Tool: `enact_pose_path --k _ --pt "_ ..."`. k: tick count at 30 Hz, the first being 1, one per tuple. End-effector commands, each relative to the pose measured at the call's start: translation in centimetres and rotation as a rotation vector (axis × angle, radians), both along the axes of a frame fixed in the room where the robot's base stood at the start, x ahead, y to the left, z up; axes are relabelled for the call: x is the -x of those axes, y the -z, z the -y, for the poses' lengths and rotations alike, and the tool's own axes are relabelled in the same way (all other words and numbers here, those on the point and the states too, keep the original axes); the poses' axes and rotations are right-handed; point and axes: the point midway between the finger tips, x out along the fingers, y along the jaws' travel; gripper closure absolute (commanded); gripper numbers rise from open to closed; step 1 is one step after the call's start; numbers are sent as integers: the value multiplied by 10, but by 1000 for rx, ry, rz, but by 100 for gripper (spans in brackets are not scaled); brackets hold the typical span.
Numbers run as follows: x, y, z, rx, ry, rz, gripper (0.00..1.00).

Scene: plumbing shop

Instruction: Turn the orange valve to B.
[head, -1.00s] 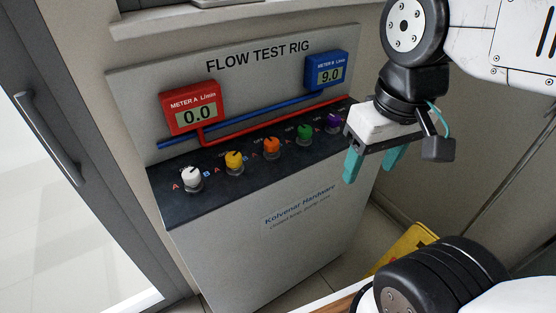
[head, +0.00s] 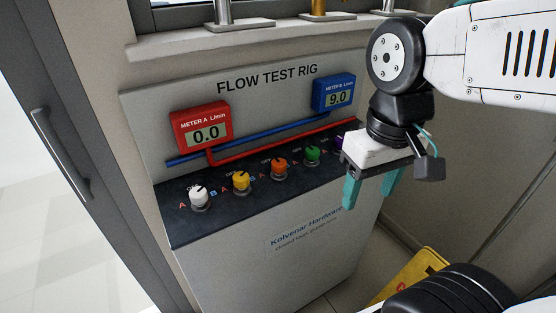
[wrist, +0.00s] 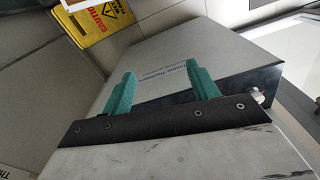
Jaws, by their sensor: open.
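The orange valve (head: 280,167) is the middle knob in a row on the dark sloped panel (head: 225,212) of the flow test rig. Its pointer direction is too small to read for sure. Red A and blue B letters flank the knobs. Meter A (head: 204,131) is red and reads 0.0. Meter B (head: 336,95) is blue and reads 9.0. My gripper (head: 370,193) is open and empty, with teal fingers pointing down, to the right of the orange valve and apart from it. In the wrist view my gripper (wrist: 163,90) shows both fingers spread over the rig's front; the orange valve is not visible there.
White (head: 199,196), yellow (head: 241,181) and green (head: 312,154) knobs flank the orange one; a purple knob (head: 340,143) is partly hidden by my arm. A yellow caution sign (head: 412,272) stands right of the rig. A door handle (head: 60,155) is at left.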

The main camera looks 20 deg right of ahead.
Motion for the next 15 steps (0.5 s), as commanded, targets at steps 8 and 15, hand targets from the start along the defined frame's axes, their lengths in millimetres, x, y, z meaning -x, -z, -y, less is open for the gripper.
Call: enact_pose_path --k 8,15 --pt "-64 -6 -17 43 -124 -125 41" --pt "-131 -7 -36 92 -295 -216 41"
